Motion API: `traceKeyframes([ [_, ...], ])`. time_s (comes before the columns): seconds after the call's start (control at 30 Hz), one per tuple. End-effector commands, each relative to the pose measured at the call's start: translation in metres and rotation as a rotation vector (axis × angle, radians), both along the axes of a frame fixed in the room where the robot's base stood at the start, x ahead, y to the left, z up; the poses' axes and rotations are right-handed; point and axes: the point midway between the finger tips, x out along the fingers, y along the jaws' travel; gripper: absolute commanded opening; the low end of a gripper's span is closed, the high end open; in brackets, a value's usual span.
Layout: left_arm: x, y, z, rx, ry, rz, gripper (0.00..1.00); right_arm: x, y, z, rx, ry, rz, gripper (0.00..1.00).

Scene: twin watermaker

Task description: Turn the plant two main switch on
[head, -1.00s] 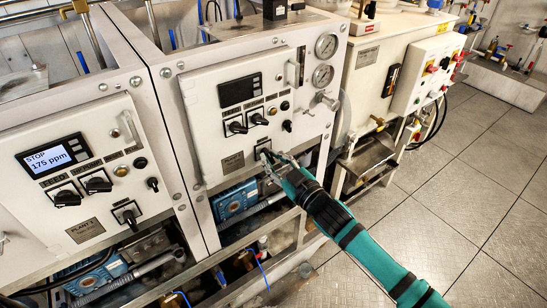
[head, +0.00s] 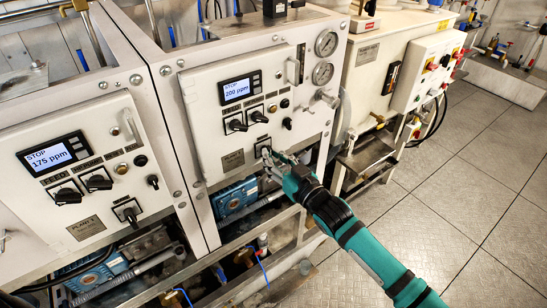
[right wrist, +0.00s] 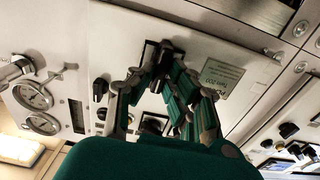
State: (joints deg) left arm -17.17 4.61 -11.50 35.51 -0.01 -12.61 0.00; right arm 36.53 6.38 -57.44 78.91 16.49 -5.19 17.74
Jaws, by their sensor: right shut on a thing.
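The plant two panel (head: 204,135) is the white panel right of the plant one panel in the head view. Its display (head: 240,89) is lit and reads STOP, 200 ppm. In the right wrist view, the fingers (right wrist: 163,62) close around the switch in front of the panel, beside the label plate (right wrist: 221,74). My left gripper is not in view.
The plant one panel (head: 20,115) at left has a lit display (head: 54,153) reading STOP, 175 ppm. Other black knobs (head: 237,125) sit just above my gripper. The tiled floor (head: 470,195) at right is clear.

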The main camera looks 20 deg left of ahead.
Motion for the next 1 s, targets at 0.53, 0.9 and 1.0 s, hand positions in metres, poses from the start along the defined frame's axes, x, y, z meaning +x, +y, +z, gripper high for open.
traceKeyframes([
  [0.53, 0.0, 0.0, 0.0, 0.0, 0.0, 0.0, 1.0, 0.0, 0.0, 0.0, 0.0, 0.002, 0.0, 0.36],
  [0.9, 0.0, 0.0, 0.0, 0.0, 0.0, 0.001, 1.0, -0.024, -0.033, -0.002, -0.001, 0.003, -0.002, 0.36],
  [1.0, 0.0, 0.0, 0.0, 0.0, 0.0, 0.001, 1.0, -0.039, -0.05, -0.002, -0.001, 0.003, -0.001, 0.36],
])
